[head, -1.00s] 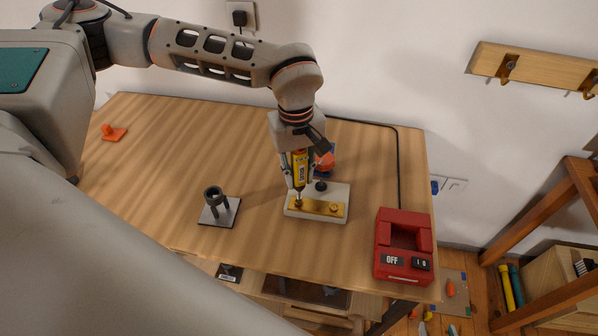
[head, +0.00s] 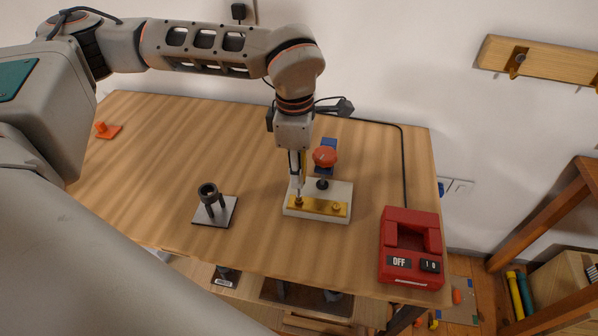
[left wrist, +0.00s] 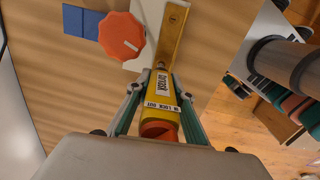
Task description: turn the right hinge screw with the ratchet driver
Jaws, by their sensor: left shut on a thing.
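The brass hinge plate (head: 318,206) lies on a white block (head: 345,190) on the wooden table. It carries a left screw (head: 298,202) and a right screw (head: 336,207). My left gripper (head: 297,180) points down above the plate's left end. It is shut on the yellow ratchet driver (left wrist: 160,92), which has an orange end. The driver stands roughly upright with its tip at the left screw; exact seating cannot be told. In the head view the gripper mostly hides the driver. The right screw is uncovered. My right gripper is not in view.
A red-orange knob (head: 324,157) on a blue base stands just behind the block. A dark ring stand (head: 209,196) is to the left. A red box marked OFF (head: 410,250) is at the right front. A black cable runs along the back.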

